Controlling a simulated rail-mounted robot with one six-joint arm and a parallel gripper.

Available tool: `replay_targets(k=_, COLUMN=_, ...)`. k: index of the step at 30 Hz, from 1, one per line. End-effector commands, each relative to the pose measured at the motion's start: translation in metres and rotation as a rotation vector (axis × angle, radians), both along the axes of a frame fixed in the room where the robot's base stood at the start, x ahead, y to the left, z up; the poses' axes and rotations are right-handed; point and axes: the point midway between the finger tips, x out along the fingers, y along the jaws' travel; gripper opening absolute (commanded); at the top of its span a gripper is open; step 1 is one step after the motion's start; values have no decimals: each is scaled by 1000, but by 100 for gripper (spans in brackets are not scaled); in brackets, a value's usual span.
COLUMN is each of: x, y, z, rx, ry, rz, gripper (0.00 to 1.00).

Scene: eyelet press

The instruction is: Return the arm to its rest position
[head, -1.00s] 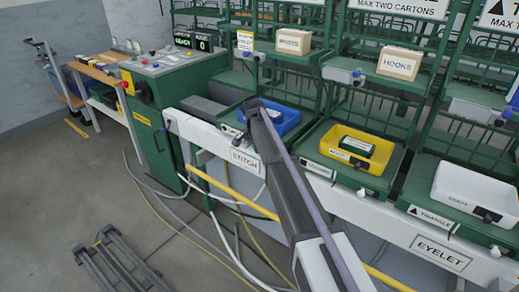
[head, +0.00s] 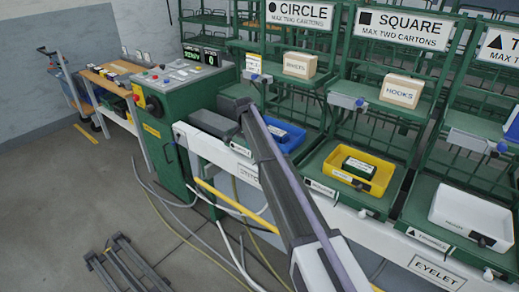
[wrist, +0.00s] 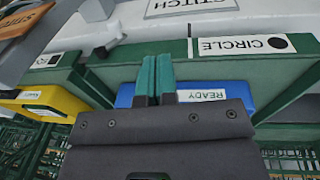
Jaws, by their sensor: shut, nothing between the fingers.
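My gripper (wrist: 154,80) shows in the wrist view with its two green-tipped fingers together and nothing between them. In that view it is in front of the blue bin (wrist: 240,90), which carries a READY label, below the CIRCLE shelf label (wrist: 245,45). I cannot tell whether the fingers touch the bin. In the head view my arm reaches up from the bottom right to the circle station, beside the blue bin (head: 292,137). The fingers cannot be made out there.
A yellow bin (head: 384,181) holding a dark box and a white bin (head: 470,209) stand on shelves to the right. A green control cabinet (head: 172,105) stands left. Cables and a dark frame (head: 125,265) lie on the floor. The open floor at left is mostly clear.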

Motion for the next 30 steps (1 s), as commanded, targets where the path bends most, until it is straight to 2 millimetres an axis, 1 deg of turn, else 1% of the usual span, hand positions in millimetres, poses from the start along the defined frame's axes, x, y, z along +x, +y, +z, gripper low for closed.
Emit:
replay_targets(k=1, x=6, y=6, z=17, rx=0, ry=0, rz=1, gripper=0)
replay_targets(k=4, x=11, y=14, z=25, rx=0, ry=0, rz=1, gripper=0)
replay_targets(k=8, x=13, y=18, z=26, rx=0, ry=0, rz=0, gripper=0)
replay_targets(k=16, x=12, y=18, z=24, rx=0, ry=1, rz=7, gripper=0)
replay_targets(k=17, x=12, y=18, z=24, rx=0, ry=3, rz=21, gripper=0)
replay_targets(k=19, x=11, y=18, z=24, rx=7, ry=13, rz=111, gripper=0)
replay_targets(k=20, x=0, y=16, z=24, rx=13, ry=20, rz=179, gripper=0)
replay_targets(k=21, x=-33, y=11, z=24, rx=28, ry=31, rz=286, gripper=0)
replay_targets(k=23, x=-86, y=-6, z=24, rx=47, ry=41, rz=416, gripper=0)
replay_targets(k=24, x=-124, y=-21, z=25, rx=61, ry=45, rz=494, gripper=0)
replay_targets(k=26, x=-182, y=-45, z=27, rx=79, ry=48, rz=597, gripper=0)
replay_targets(k=27, x=-220, y=-59, z=28, rx=91, ry=49, rz=656, gripper=0)
replay_targets(k=29, x=-276, y=-81, z=29, rx=107, ry=48, rz=725, gripper=0)
replay_targets(k=30, x=-310, y=-94, z=31, rx=115, ry=45, rz=758, gripper=0)
